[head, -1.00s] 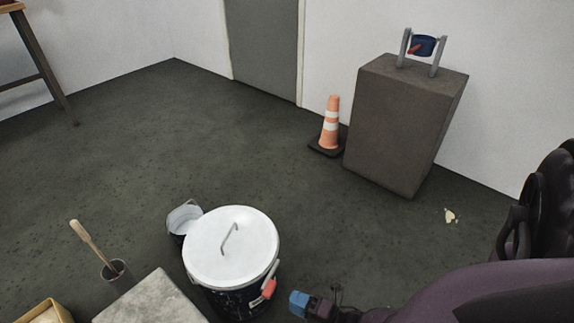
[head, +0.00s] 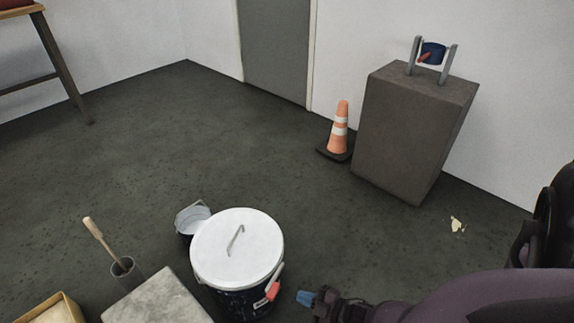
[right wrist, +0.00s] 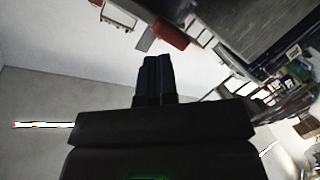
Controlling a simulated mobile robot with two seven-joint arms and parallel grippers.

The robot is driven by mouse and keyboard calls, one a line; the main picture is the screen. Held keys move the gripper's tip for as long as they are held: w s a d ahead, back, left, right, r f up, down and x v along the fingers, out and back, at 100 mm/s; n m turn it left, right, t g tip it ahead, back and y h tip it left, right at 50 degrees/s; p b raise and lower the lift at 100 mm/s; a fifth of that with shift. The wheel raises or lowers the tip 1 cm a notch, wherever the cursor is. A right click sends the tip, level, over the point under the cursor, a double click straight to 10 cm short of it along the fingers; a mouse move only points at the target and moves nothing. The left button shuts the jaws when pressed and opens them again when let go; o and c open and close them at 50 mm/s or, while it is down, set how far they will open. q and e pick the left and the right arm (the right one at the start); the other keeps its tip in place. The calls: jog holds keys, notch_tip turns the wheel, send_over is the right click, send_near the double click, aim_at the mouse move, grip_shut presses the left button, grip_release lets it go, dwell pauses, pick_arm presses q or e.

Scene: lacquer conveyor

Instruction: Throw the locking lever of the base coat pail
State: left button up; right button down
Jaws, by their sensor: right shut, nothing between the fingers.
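The pail (head: 238,262) is dark with a white lid and a bent grey handle on top, and it stands low in the middle of the head view. Its locking lever (head: 273,291) has a red grip and hangs on the pail's right side. My right gripper (head: 305,298), with blue tips, is a little to the right of the lever and looks apart from it. In the right wrist view its fingers (right wrist: 154,75) are together with nothing between them. The lever does not show clearly in that view. My left gripper is out of sight.
A small grey bucket (head: 190,215) stands behind the pail. A pale block (head: 158,300) and a pot with a brush (head: 124,270) are to its left. A traffic cone (head: 339,130) and a plinth (head: 411,135) stand farther back. The floor between is clear.

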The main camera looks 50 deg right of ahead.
jog(key=s+r+m+g+h+p, duration=0.1)
jog(key=s+r+m+g+p, duration=0.15)
jog(key=m, duration=1.05)
jog(key=s+r+m+g+h+p, duration=0.15)
jog(key=s+r+m+g, duration=0.25)
jog(key=m, duration=1)
pick_arm(q)
jog(key=shift+b, duration=2.6)
pick_arm(e)
jog(key=w+a+f, duration=0.3)
jog(key=w+f, duration=0.4)
jog(key=w, duration=0.4)
jog(key=shift+w+a+y, duration=0.15)
jog(key=shift+y, duration=0.3)
